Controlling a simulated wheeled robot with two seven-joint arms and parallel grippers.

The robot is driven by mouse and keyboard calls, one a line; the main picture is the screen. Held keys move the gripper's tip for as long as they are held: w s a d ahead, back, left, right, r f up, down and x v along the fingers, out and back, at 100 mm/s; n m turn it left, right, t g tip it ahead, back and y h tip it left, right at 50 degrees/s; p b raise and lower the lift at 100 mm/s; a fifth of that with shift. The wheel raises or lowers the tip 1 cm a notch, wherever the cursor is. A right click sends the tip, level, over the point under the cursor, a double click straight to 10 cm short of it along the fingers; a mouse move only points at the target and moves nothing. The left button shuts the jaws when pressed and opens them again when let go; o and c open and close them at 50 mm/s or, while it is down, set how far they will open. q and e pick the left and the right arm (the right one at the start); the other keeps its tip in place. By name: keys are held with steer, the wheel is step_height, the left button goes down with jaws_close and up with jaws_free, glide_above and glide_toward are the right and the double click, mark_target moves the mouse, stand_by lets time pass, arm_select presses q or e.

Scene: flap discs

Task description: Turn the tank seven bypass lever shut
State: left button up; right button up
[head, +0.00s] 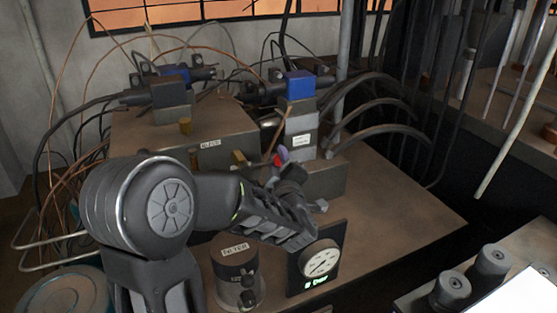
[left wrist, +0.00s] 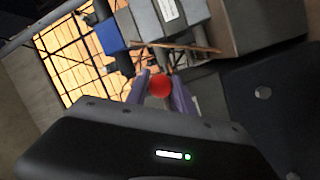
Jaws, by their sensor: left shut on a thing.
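A lever with a red knob (head: 282,152) stands at the front of a grey valve block (head: 300,128) with a blue top. My left gripper (head: 276,162) is at the knob, and my arm hides most of the lever below it. In the left wrist view the round red knob (left wrist: 160,86) sits between the two purplish fingers, which are closed on it. Which tank the lever belongs to cannot be read. My right gripper is in neither view.
A round pressure gauge (head: 320,261) stands just in front of my left forearm, with a labelled cylinder (head: 237,270) beside it. A second blue-topped valve (head: 172,93) is at the back left. Black hoses (head: 378,104) curve at the right. The bench's right part (head: 400,205) is clear.

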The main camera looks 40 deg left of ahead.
arm_select(q)
jaws_close()
stand_by(0.6)
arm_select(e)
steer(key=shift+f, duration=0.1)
